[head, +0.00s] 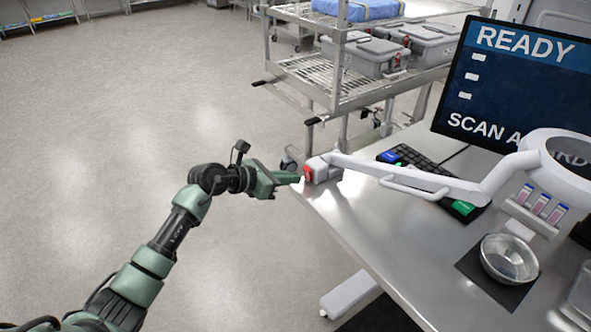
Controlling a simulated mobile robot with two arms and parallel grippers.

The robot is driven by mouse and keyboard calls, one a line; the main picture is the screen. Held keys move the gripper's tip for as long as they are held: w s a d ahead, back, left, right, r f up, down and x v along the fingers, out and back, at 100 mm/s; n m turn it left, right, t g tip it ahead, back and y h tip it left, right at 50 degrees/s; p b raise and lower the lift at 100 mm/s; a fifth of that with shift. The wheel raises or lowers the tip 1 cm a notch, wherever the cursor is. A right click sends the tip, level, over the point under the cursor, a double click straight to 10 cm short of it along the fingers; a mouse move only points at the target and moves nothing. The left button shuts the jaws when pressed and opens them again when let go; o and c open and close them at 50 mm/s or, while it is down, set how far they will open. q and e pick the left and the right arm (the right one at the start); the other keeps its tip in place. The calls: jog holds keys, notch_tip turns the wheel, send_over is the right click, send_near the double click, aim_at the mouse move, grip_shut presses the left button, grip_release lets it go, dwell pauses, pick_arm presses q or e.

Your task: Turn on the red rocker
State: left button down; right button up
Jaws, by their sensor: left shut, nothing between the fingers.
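The red rocker (308,174) is a small red switch on a grey box (325,170) at the left corner of the steel table. A white arm-like bar runs from the box toward the right. My left gripper (297,179) is shut and empty. Its green fingertips point right and end beside the red rocker; I cannot tell whether they touch it. Whether the rocker is on or off is too small to tell. My right gripper is not in view.
The steel table (370,225) carries a keyboard (411,158), a monitor (515,85) reading "READY", and a metal bowl (509,258). A wire cart (300,65) with grey cases (362,56) stands behind. The floor at left is clear.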

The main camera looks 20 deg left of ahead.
aim_at(309, 169)
pick_arm(q)
jog(key=shift+w+d+r, duration=0.25)
jog(key=shift+w+d, duration=0.3)
jog(key=shift+w, duration=0.1)
jog(key=shift+w+r+p, duration=0.1)
jog(key=shift+r+p, duration=0.25)
jog(key=shift+p, duration=0.25)
jog(key=shift+w+d+r+g+p, duration=0.2)
jog(key=shift+r+g+p, duration=0.15)
jog(key=shift+p, duration=0.35)
jog(key=shift+f+b, duration=0.35)
jog(key=shift+f, duration=0.15)
jog(key=shift+r, duration=0.1)
jog(key=shift+s+r+p, duration=0.1)
jog(key=shift+r+p, duration=0.55)
jog(key=shift+r, duration=0.1)
